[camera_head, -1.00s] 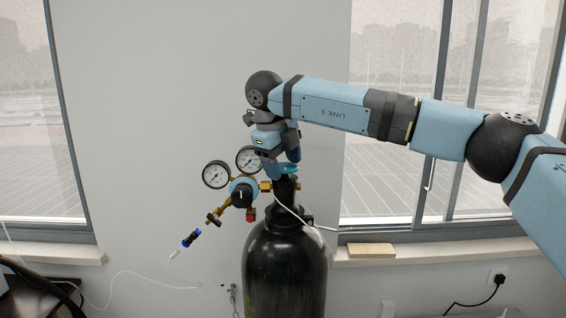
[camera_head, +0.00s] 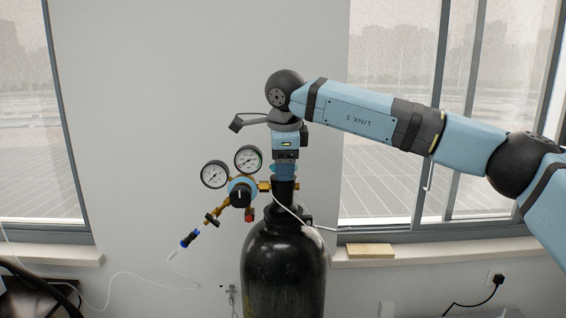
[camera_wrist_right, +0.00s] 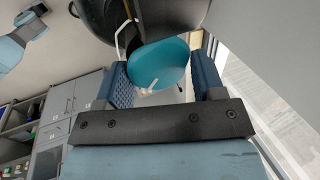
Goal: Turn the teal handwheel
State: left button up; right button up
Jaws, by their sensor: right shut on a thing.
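The teal handwheel sits on top of the black gas cylinder (camera_head: 284,265). In the head view only slivers of the handwheel show beneath my right gripper (camera_head: 285,168). In the right wrist view the teal handwheel (camera_wrist_right: 159,64) shows as a rounded disc between the two blue textured fingers of my right gripper (camera_wrist_right: 163,84). The right gripper points down from above and is shut on the handwheel. My left gripper is in neither view.
Two pressure gauges (camera_head: 214,174) and a brass regulator with a black knob (camera_head: 241,193) stick out left of the cylinder's neck. A white hose (camera_head: 291,212) hangs by the neck. A wooden block (camera_head: 371,250) lies on the right sill.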

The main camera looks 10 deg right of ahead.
jog(key=n+y, duration=0.1)
jog(key=n, duration=0.2)
jog(key=shift+d+r+n, duration=0.1)
jog(key=shift+d+n, duration=0.05)
jog(key=shift+n, duration=0.15)
jog(key=n, duration=0.2)
jog(key=n+y+p, duration=0.1)
jog(key=n, duration=0.1)
jog(key=shift+w+d+n+g+y, duration=0.1)
jog(key=shift+n+g+y, duration=0.2)
jog(key=o, duration=0.9)
jog(key=b+v, duration=0.1)
jog(key=v, duration=1.2)
jog(key=shift+r, duration=0.3)
